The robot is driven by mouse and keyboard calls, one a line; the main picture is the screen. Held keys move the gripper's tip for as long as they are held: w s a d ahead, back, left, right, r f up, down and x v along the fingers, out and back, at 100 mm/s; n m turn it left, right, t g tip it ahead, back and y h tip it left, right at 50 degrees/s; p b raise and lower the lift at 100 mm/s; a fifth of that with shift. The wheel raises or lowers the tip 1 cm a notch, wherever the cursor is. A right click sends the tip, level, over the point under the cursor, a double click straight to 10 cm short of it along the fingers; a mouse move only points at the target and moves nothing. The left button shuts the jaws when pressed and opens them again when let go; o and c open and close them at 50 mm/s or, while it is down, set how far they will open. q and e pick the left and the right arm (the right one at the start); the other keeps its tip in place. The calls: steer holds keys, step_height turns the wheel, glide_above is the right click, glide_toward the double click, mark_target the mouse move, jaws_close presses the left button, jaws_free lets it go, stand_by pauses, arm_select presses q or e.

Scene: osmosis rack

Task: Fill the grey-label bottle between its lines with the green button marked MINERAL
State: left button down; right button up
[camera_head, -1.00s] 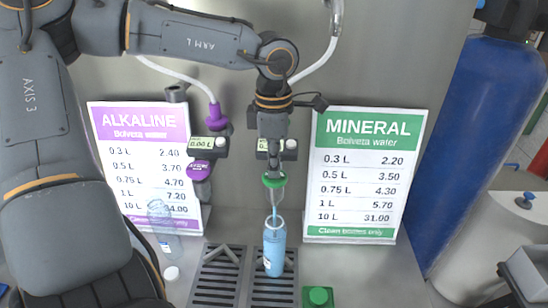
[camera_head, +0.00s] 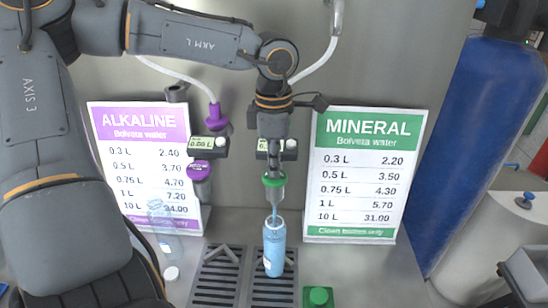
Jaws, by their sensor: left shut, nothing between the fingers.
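A blue-looking bottle (camera_head: 274,250) stands upright on the drip grate, under the mineral outlet. A pale label patch shows low on its left side; its colour and the fill lines are too small to read. A thin blue stream runs from the outlet into its mouth. My left gripper (camera_head: 273,170) is shut and empty, pointing down in front of the outlet. It covers most of a round green button (camera_head: 273,181) and appears to touch it; any marking is hidden. The mineral meter (camera_head: 264,146) is partly hidden behind the gripper. My right gripper is not in view.
A green MINERAL price sign (camera_head: 365,175) stands right, a purple ALKALINE sign (camera_head: 145,160) left. A clear bottle (camera_head: 163,228) and white cap (camera_head: 171,273) are near my left arm. A green block (camera_head: 318,297) sits right of the grate. A blue tank (camera_head: 480,140) stands far right.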

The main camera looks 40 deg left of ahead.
arm_select(q)
steer(key=shift+s+f, duration=0.25)
steer(key=shift+f, duration=0.05)
steer(key=r+p, duration=0.3)
steer(key=r, duration=0.2)
steer(key=shift+w, duration=0.2)
steer(key=shift+w+r+b, duration=0.15)
steer(key=shift+r+b, duration=0.4)
steer(key=shift+b, duration=0.4)
step_height(320, 180, up, 8)
steer(key=b, duration=0.1)
steer(key=shift+r, duration=0.25)
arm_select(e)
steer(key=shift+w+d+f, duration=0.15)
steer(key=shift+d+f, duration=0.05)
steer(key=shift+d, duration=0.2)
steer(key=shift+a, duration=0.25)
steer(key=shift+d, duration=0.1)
